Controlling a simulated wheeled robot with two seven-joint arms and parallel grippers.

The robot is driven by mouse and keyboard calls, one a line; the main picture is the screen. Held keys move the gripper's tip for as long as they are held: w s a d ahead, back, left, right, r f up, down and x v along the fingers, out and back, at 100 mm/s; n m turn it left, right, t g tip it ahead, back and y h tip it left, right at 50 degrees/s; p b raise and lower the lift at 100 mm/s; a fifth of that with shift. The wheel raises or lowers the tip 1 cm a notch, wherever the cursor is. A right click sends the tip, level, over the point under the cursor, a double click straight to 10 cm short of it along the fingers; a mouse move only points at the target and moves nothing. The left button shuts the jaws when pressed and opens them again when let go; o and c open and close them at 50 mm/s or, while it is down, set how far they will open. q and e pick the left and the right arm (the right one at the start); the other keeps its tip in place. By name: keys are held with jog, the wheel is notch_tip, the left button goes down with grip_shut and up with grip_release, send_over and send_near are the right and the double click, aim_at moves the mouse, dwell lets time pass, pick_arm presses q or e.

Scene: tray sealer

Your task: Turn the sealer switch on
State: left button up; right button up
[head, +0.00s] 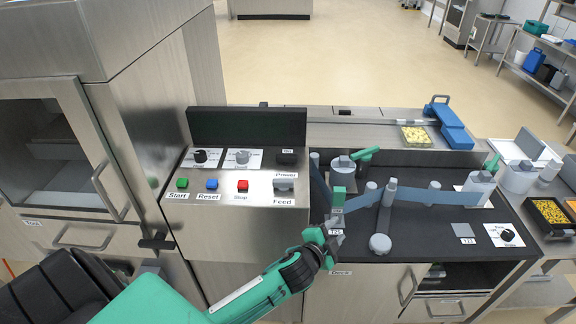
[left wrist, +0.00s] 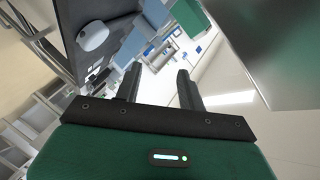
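The control panel (head: 235,191) shows in the head view below a dark screen. A black switch (head: 286,159) sits above the "Power" label, and a grey switch (head: 283,185) sits between the "Power" and "Feed" labels. I cannot read a sealer label on either one. A dark rotary knob (head: 508,235) on a white plate stands at the far right of the black deck; its label is too small to read surely. My left gripper (head: 331,240) is at the deck's front left edge, right of and below the panel, touching no switch. In the left wrist view its fingers (left wrist: 158,84) are apart and empty.
Green, blue and red buttons (head: 242,186) line the panel front, with two rotary knobs (head: 201,156) behind. Blue guide rails (head: 420,197) and grey posts cross the deck. A tray of yellow pieces (head: 415,135) lies behind. A steel cabinet (head: 60,145) stands left.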

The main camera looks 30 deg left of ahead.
pick_arm(q)
jog(key=w+d+r+m+t+h, duration=0.1)
jog(key=d+r+m+t+h, duration=0.15)
jog(key=r, duration=0.65)
jog(key=d+r+m+t+h, duration=0.1)
jog(key=d+r+m+t, duration=0.15)
jog(key=r, duration=0.65)
jog(key=w+d+r+m+g+h, duration=0.2)
jog(key=d+r+m+h, duration=0.25)
jog(key=m+h, duration=0.45)
notch_tip(320, 180, up, 2)
jog(key=m+g+y, duration=1.4)
jog(key=m+g, duration=0.4)
jog(key=m, duration=0.4)
send_over(287, 155)
jog(key=shift+h, duration=0.25)
notch_tip(287, 155, down, 13)
jog(key=p, duration=0.3)
jog(key=shift+s+p, duration=0.1)
jog(key=shift+p, duration=0.3)
jog(key=shift+f, duration=0.1)
pick_arm(e)
jog(key=r, duration=0.4)
jog(key=shift+s+a, duration=0.2)
jog(key=shift+a, duration=0.1)
